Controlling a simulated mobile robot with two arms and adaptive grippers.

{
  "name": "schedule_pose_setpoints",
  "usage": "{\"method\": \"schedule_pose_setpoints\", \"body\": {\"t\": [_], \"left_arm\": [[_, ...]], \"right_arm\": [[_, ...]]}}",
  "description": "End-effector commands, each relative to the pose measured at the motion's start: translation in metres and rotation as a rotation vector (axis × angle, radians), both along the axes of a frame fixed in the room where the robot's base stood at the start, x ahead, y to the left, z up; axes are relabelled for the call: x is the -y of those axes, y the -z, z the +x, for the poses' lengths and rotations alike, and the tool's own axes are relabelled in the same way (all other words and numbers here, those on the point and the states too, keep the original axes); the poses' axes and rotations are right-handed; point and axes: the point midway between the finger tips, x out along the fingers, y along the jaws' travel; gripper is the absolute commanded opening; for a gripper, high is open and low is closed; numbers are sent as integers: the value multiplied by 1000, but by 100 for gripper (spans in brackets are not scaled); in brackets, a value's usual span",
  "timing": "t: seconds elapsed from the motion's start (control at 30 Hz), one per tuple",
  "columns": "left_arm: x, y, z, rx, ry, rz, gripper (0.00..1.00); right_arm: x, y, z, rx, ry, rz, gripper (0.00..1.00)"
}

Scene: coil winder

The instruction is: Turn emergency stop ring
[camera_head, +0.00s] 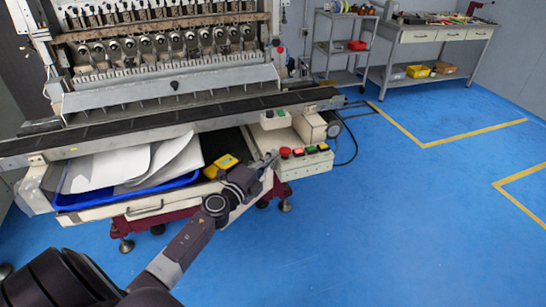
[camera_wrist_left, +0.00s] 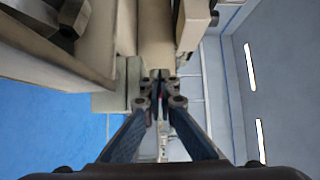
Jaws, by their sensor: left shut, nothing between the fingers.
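The red emergency stop button (camera_head: 285,152) sits at the left end of the top of a pale control box (camera_head: 305,166) on the front of the coil winder. A separate ring around it is too small to make out. My left gripper (camera_head: 272,157) is just left of the button, close to it; I cannot tell whether it touches. In the left wrist view the fingers of my left gripper (camera_wrist_left: 160,76) are together with nothing between them. The button is not clearly visible there. My right gripper is not in view.
Green, red and other small buttons (camera_head: 311,149) sit right of the stop button. A blue tray (camera_head: 125,195) with white sheets and a yellow device (camera_head: 220,166) lie left of the gripper. A shelf rack (camera_head: 345,48) and workbench (camera_head: 430,38) stand behind. The blue floor at right is clear.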

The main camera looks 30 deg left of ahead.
Motion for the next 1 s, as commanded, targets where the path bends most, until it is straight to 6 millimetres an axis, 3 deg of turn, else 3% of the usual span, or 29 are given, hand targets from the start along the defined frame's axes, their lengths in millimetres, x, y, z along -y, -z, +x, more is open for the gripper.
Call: {"method": "schedule_pose_setpoints", "body": {"t": [0.07, 0.2, 1.0], "left_arm": [[-5, 2, 1, 2, 18, 4, 0], [-5, 2, 2, 4, 99, 5, 0], [-10, -2, 7, 6, 113, 1, 0]], "right_arm": [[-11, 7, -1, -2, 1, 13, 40], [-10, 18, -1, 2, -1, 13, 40], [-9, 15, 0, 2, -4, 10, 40]]}}
